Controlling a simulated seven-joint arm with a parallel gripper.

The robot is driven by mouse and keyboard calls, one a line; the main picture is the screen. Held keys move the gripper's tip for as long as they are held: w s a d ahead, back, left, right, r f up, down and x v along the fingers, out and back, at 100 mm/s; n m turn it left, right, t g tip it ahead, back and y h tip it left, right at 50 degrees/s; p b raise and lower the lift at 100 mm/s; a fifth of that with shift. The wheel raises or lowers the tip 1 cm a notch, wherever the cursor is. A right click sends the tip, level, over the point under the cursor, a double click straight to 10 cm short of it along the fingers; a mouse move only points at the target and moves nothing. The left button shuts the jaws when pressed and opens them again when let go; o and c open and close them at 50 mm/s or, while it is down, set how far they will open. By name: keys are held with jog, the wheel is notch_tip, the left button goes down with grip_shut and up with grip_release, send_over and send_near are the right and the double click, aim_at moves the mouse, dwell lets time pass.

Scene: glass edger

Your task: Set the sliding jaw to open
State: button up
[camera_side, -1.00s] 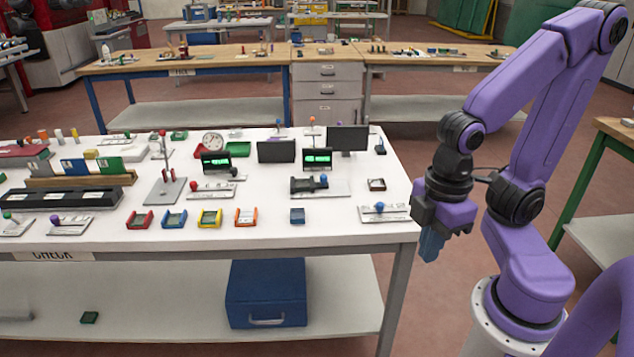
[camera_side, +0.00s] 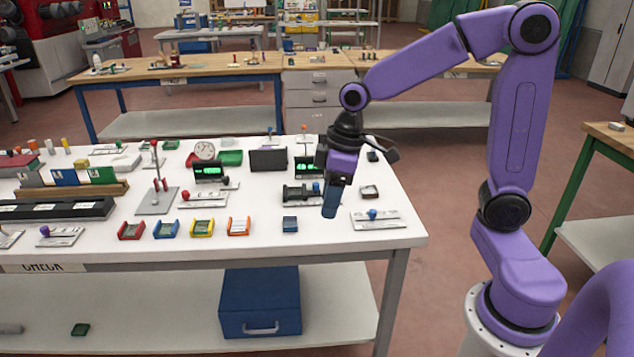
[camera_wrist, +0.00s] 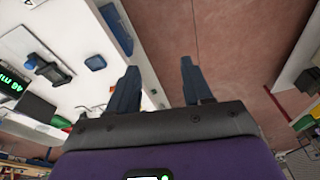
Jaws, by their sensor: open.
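My gripper (camera_side: 333,200) is above the right part of the white table, fingers pointing down, in front of a dark vise-like device (camera_side: 298,193). In the wrist view my gripper (camera_wrist: 157,88) is open with nothing between its two blue fingers. The vise-like device also shows in the wrist view (camera_wrist: 48,68), left of the fingers. It lies on a light plate, partly hidden by my gripper in the side view. A light plate with a blue knob (camera_side: 373,215) lies right of my gripper. I cannot tell which fixture carries the sliding jaw, or its setting.
A lit green display (camera_side: 304,167) stands behind my gripper; dark screens stand near it. A small blue block (camera_side: 290,224) lies in front of the device. Several coloured trays, such as the orange one (camera_side: 238,226), line the front. The table's right edge (camera_side: 412,212) is close.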

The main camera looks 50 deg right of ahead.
jog(key=w+d+m, duration=0.2)
jog(key=w+d, duration=0.3)
jog(key=w, duration=0.2)
jog(key=m+t+h, duration=0.1)
jog(key=m+t, duration=0.2)
jog(key=m, duration=0.1)
send_over(316, 183)
jog(key=s+d, duration=0.1)
jog(key=s, duration=0.6)
notch_tip(316, 183, down, 2)
jog(key=x, duration=1.6)
jog(key=shift+w+d+f, duration=0.2)
jog(key=shift+w+d, duration=0.05)
jog(key=shift+w, duration=0.05)
grip_shut()
